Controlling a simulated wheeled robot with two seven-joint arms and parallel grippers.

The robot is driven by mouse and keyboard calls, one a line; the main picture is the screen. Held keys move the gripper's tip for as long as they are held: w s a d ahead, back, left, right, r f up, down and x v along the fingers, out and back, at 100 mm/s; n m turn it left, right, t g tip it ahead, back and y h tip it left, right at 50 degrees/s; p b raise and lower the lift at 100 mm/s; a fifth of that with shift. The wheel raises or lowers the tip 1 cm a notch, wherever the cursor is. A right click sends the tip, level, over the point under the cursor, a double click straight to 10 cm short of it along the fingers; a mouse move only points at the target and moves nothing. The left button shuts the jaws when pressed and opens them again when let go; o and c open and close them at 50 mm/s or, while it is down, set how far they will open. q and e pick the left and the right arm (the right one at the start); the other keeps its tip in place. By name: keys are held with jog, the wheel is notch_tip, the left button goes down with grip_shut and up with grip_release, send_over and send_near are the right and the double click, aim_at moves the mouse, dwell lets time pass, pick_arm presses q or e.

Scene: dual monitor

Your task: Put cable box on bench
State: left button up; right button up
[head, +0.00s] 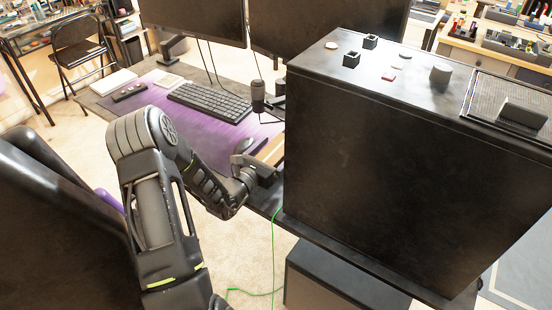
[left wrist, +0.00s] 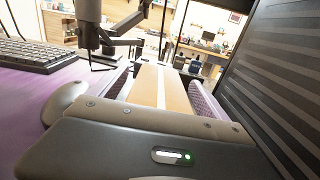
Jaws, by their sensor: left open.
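A tan cardboard box with a pale strip (left wrist: 160,90), which looks like the cable box, lies on the desk beside the black computer tower. A small part of it shows in the head view (head: 272,150); my gripper and the tower hide the rest. My left gripper (head: 262,165) is low over the desk's front edge. In the left wrist view, the open fingers of my left gripper (left wrist: 160,95) stand on either side of the box; I cannot tell whether they touch it. My right gripper is not in view. Which surface is the bench is unclear; a cluttered workbench (head: 470,45) stands back right.
The large tower (head: 390,180), with small items on top, stands close right of my left gripper. A green cable (head: 273,250) hangs below the desk. A folding chair (head: 78,45) stands back left.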

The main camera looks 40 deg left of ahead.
pick_arm(q)
jog(key=shift+c, duration=0.5)
jog(key=c, duration=1.7)
jog(key=shift+c, duration=0.2)
jog(key=shift+r, duration=0.1)
notch_tip(320, 180, up, 28)
jog(key=p, duration=0.1)
